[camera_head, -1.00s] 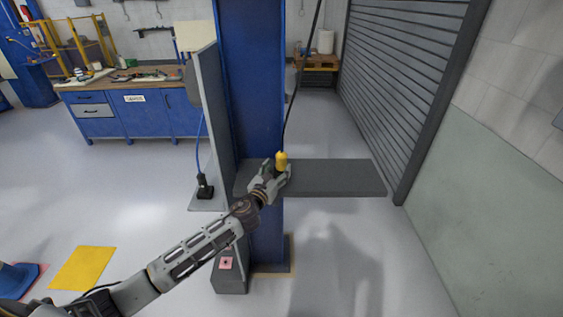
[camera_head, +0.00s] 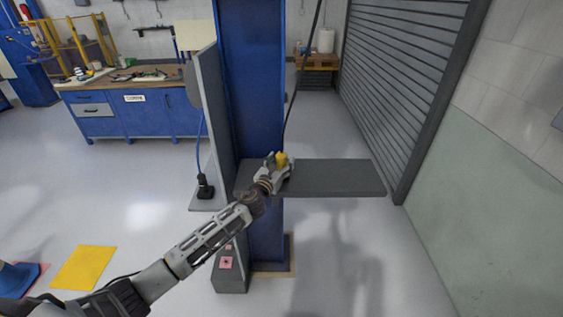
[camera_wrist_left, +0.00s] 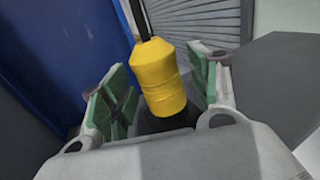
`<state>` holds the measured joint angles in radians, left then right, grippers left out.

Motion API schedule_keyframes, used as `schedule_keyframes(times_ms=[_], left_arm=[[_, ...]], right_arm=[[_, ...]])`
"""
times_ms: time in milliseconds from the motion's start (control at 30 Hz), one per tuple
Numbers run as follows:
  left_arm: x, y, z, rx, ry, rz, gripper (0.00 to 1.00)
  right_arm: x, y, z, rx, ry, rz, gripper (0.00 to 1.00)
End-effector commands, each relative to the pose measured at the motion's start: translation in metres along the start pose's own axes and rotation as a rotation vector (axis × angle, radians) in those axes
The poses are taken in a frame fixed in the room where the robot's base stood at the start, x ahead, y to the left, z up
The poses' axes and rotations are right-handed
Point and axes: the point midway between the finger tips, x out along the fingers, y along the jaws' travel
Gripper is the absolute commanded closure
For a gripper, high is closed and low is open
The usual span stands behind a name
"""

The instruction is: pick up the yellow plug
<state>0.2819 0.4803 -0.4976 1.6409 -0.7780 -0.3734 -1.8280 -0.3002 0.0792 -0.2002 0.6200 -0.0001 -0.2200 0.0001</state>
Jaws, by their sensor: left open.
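The yellow plug (camera_head: 282,159) stands at the left part of a grey shelf, in front of the blue column, with a black cable rising from its top. In the left wrist view the plug (camera_wrist_left: 160,77) stands between the two green-padded fingers, with a dark base under it. My left gripper (camera_head: 277,163) is open around the plug; in the left wrist view the gripper (camera_wrist_left: 160,92) shows a gap between the plug and the left finger, and a smaller one at the right finger. My right gripper is not in view.
The grey shelf (camera_head: 340,178) extends right of the plug and is bare there. The blue column (camera_head: 250,80) and a grey upright panel (camera_head: 216,110) stand close by. A black plug (camera_head: 205,188) on a blue cable sits on a lower ledge at left.

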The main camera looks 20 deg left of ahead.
Motion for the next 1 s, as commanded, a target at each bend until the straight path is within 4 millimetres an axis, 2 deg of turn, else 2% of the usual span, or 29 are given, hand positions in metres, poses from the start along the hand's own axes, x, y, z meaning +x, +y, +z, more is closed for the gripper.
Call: schedule_keyframes(times_ms=[567,900,1000], left_arm=[[0.0034,-0.0001,0.0004,0.0,-0.001,0.0,0.39],[0.0033,-0.0001,0.0003,0.0,0.0,0.0,0.82],[0.0034,0.0,0.0008,0.0,-0.001,0.0,0.91]], right_arm=[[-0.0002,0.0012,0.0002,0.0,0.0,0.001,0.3],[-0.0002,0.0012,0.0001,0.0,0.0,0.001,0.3],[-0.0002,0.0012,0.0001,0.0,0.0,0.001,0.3]])
